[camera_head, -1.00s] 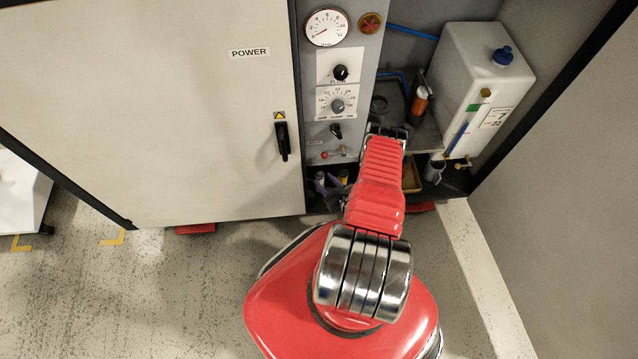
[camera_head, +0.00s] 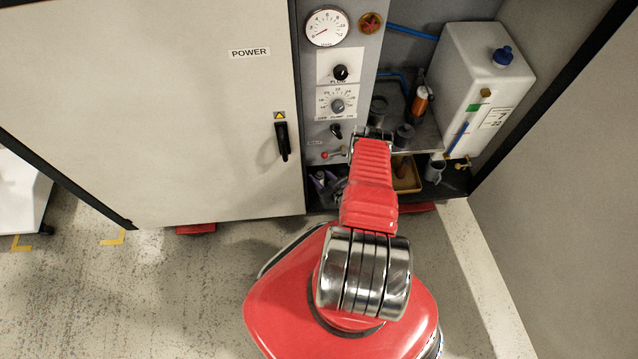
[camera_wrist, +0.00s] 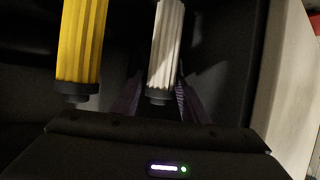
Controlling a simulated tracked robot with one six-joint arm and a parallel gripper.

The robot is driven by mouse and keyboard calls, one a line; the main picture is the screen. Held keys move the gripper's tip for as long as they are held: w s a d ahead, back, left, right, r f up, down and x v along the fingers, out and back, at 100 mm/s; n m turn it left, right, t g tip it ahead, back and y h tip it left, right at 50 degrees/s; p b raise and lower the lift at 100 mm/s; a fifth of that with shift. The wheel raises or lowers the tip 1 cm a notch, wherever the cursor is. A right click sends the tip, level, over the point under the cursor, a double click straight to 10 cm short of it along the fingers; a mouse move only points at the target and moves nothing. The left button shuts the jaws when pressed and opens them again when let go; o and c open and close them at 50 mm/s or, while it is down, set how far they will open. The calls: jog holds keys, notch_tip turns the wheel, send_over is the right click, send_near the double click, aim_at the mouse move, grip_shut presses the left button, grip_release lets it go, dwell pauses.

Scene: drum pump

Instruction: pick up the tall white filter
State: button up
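The white ribbed filter (camera_wrist: 165,45) shows in the wrist view, right of centre, with a dark cap at its lower end. Its top runs out of the frame. My gripper (camera_wrist: 157,102) has its two fingers apart, one on each side of the filter's capped end. A gap shows on the left side; contact on the right cannot be told. A yellow ribbed filter (camera_wrist: 81,42) is to the left, outside the fingers. In the head view my arm hides the gripper and the white filter.
The cabinet's open bay holds a shelf (camera_head: 428,135) with an orange-and-dark bottle (camera_head: 421,100) and a white tank (camera_head: 470,75). A yellow tray (camera_head: 408,180) and a grey jug (camera_head: 435,171) are below. The closed POWER door (camera_head: 150,120) stands left.

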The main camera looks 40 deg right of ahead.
aim_at(320, 173)
grip_shut()
dwell(0.5)
jog(key=shift+r, duration=1.6)
jog(key=s+a, duration=0.2)
jog(key=s, duration=1.5)
jog(key=shift+s+a+r, duration=0.15)
jog(key=shift+s+a, duration=0.25)
